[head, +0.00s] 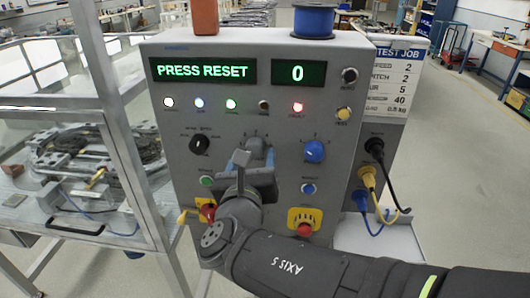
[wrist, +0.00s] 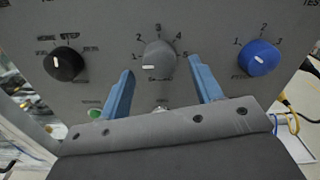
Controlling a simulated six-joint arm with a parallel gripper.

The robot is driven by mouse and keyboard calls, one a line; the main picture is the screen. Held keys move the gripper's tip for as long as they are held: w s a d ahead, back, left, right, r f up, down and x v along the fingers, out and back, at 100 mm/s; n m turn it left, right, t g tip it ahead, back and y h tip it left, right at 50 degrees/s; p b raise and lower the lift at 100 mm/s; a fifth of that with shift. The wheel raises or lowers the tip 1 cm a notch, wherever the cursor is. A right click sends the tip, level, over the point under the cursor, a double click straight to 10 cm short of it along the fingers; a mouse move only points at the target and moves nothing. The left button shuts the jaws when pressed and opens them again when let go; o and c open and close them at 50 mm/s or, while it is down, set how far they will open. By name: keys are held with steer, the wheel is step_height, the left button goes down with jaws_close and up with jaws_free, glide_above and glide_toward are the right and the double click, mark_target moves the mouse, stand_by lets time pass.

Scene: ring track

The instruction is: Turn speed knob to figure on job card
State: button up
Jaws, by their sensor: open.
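The grey speed knob (wrist: 160,55) shows between my fingers in the wrist view, with figures 1 to 5 around it. Its white mark lies at the left, nearest the 1. The job card (head: 395,80) at the panel's right reads speed 2.
The display (head: 203,71) reads PRESS RESET, and another (head: 298,73) reads 0. A red lamp (head: 298,107) is lit. A black knob (wrist: 64,64) is left and a blue knob (wrist: 258,58) right of the grey one. Red emergency buttons (head: 305,229) and plugged cables (head: 368,178) are nearby.

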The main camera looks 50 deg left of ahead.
steer(key=shift+x, duration=0.9)
steer(key=c, duration=1)
steer(key=shift+m, duration=0.4)
steer(key=m, duration=0.3)
steer(key=shift+m, duration=0.4)
steer(key=shift+s+m, duration=0.1)
steer(key=shift+m, duration=1.9)
